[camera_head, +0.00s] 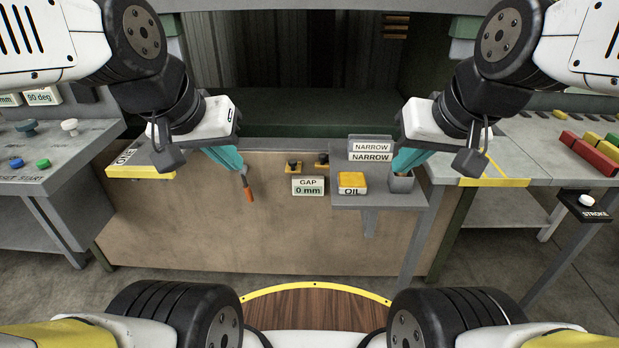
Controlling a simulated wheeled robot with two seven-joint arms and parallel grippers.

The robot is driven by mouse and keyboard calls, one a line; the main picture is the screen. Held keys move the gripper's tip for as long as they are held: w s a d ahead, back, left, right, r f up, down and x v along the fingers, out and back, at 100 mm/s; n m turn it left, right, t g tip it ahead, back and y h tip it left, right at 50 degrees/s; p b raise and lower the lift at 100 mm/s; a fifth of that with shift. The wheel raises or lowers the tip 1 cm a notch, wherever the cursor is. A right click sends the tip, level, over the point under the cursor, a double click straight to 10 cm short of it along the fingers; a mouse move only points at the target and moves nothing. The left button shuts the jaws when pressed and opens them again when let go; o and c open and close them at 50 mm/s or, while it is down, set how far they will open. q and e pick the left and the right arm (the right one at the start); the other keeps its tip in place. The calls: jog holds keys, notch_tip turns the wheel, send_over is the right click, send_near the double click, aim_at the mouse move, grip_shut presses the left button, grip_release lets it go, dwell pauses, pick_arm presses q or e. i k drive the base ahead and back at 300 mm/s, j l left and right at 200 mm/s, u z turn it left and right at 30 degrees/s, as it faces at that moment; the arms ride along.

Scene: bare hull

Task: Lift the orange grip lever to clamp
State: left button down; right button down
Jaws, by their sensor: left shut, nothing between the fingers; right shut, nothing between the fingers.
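A small orange grip lever (248,193) hangs on the front of the tan panel (200,220), left of the middle, its orange end pointing down. My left gripper (241,170) has teal fingers, shut and empty, with their tips just above the lever. I cannot tell whether they touch it; the lever's upper part is partly hidden by the fingertips. My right gripper (397,170) has teal fingers, shut and empty, beside a small grey holder (402,183) at the right end of a grey shelf.
A sign reading GAP 0 mm (308,187) is right of the lever, below two small yellow-and-black parts. A yellow OIL block (352,181) sits on the grey shelf (375,202) below NARROW signs (370,151). Side tables stand left (60,165) and right (540,150).

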aim_at(246, 188)
jog(key=i+l+u, duration=0.2)
jog(key=u, duration=0.15)
jog(key=i+l+u, duration=0.2)
jog(key=l+u, duration=0.2)
jog(key=i+l+u, duration=0.1)
jog(key=l+u, duration=0.25)
jog(key=l, duration=0.15)
